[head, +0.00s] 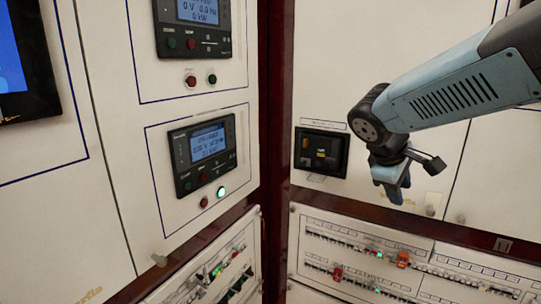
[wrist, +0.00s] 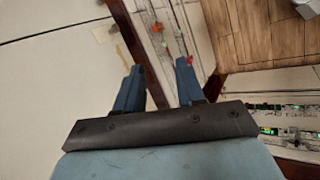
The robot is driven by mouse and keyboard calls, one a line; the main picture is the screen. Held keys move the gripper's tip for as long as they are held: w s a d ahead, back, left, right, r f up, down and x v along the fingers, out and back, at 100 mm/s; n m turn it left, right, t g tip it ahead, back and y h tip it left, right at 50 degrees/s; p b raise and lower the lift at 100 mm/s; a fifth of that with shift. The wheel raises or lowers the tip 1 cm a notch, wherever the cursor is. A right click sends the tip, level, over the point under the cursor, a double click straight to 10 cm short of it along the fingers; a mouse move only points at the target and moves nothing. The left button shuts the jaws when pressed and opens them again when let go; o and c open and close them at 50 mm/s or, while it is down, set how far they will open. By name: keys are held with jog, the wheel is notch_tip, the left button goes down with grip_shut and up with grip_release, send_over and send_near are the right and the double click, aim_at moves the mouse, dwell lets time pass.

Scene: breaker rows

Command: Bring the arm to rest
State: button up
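My gripper (head: 393,180) hangs at the end of my blue-grey arm on the right of the head view, pointing down in front of a white cabinet panel. In the wrist view my gripper (wrist: 158,82) shows two blue fingers standing apart with a clear gap and nothing between them. Breaker rows lie beyond the fingertips. The fingers appear clear of the panels, though the exact distance cannot be told.
Breaker rows (head: 365,262) with red and orange pieces and green lights run along the lower right. A small dark display (head: 320,152) is left of my gripper. Two meter panels (head: 203,155) fill the left cabinet. A brown wooden floor (wrist: 265,30) shows in the wrist view.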

jog(key=s+a+m+t+y, duration=0.1)
jog(key=s+a+m+y, duration=0.1)
jog(key=s+m+y, duration=0.1)
jog(key=s+a+r+m+t+y, duration=0.1)
jog(key=s+a+m+y, duration=0.1)
jog(key=s+m, duration=0.3)
jog(key=shift+s+a+r+m+y, duration=0.3)
jog(key=shift+s+y, duration=0.1)
jog(key=shift+s, duration=1.05)
